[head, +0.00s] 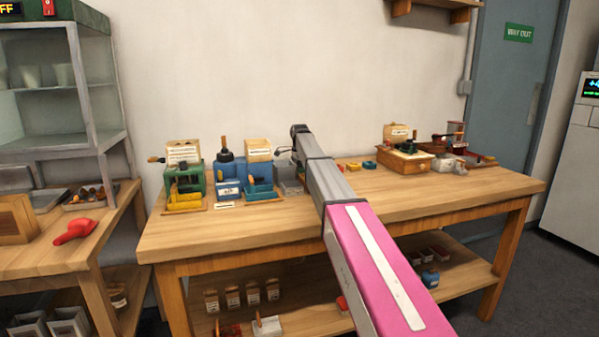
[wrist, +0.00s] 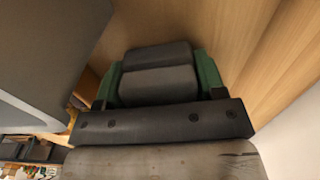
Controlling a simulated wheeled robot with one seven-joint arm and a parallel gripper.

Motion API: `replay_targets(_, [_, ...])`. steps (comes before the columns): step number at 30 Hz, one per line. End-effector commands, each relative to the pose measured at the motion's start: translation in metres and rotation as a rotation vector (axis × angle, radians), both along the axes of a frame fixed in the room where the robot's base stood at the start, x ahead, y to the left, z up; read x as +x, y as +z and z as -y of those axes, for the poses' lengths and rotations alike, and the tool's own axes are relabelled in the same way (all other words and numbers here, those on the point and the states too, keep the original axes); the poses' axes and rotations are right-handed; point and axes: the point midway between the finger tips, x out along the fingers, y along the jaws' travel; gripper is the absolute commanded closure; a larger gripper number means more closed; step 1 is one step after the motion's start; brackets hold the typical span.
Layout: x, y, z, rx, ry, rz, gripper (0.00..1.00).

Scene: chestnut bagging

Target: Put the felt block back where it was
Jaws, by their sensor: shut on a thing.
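In the wrist view my gripper (wrist: 156,68) shows as two dark grey fingers close together. A green block (wrist: 208,74) sticks out on both sides of them, and they are shut on it. I take it to be the felt block, though the fingers cover most of it. In the head view my arm reaches over the workbench (head: 400,205), and I cannot make out the fingers or the block at its far end. The place where the block stood before cannot be told from these frames.
Green (head: 186,185) and blue (head: 229,178) bench devices stand left of my arm. A wooden box (head: 404,161) with tools stands to the right. The bench's front strip is clear. A red scoop (head: 74,229) lies on the left table.

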Motion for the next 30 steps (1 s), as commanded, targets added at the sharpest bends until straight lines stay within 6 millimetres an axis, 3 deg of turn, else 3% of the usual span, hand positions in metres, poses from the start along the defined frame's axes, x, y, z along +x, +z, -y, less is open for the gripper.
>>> replay_targets(3, [0.0,-0.003,0.0,0.0,0.0,0.0,0.72])
replay_targets(4, [0.0,-0.003,0.0,0.0,0.0,0.0,0.3])
replay_targets(6, [0.0,-0.002,0.0,0.0,0.0,0.0,0.11])
replay_targets(17, [0.0,0.002,0.0,0.0,0.0,0.001,0.11])
replay_targets(23, [0.001,0.03,0.0,0.0,0.0,0.002,0.11])
replay_targets(30, [0.001,0.079,0.0,0.0,0.0,0.002,0.11])
